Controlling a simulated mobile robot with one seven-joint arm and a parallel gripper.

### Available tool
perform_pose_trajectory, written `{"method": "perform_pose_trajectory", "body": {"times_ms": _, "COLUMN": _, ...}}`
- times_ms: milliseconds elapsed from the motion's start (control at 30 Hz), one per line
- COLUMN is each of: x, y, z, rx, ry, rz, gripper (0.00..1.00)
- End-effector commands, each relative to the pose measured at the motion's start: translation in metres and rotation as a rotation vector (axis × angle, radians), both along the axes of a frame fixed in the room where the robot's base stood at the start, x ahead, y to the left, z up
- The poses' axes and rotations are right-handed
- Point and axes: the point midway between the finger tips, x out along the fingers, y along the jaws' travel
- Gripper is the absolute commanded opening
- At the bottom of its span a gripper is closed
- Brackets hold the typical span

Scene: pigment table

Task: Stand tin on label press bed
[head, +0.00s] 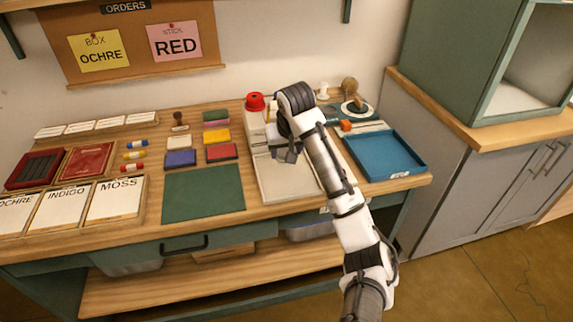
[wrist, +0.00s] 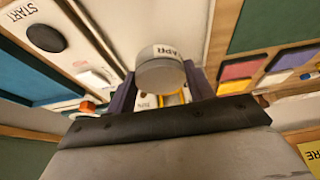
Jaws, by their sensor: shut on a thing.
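My gripper (head: 287,152) is over the cream label press bed (head: 287,183) in the head view. In the wrist view the dark fingers of my gripper (wrist: 160,88) are shut on a pale grey tin (wrist: 160,76). The tin's round end faces the camera, and dark lettering shows on its side. In the head view my gripper and arm hide most or all of the tin. I cannot tell whether the tin touches the surface beyond it. A red knob (head: 255,101) tops the press's far left end. A dark round button (wrist: 47,36) marked START shows in the wrist view.
A blue tray (head: 384,172) lies right of the press. A green mat (head: 203,200) and several coloured pads (head: 181,158) lie left. An orange block (head: 345,125) and a round wooden-handled item (head: 350,90) stand behind the tray.

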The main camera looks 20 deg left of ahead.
Motion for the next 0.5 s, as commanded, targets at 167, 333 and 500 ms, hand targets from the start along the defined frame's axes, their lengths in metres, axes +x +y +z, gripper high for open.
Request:
{"method": "perform_pose_trajectory", "body": {"times_ms": 167, "x": 0.0, "y": 0.0, "z": -0.015, "rx": 0.0, "ry": -0.001, "rz": 0.0, "gripper": 0.29}}
{"method": "perform_pose_trajectory", "body": {"times_ms": 333, "x": 0.0, "y": -0.001, "z": -0.032, "rx": 0.0, "ry": 0.001, "rz": -0.001, "gripper": 0.29}}
{"method": "perform_pose_trajectory", "body": {"times_ms": 500, "x": 0.0, "y": 0.0, "z": -0.055, "rx": 0.0, "ry": 0.0, "rz": 0.0, "gripper": 0.29}}
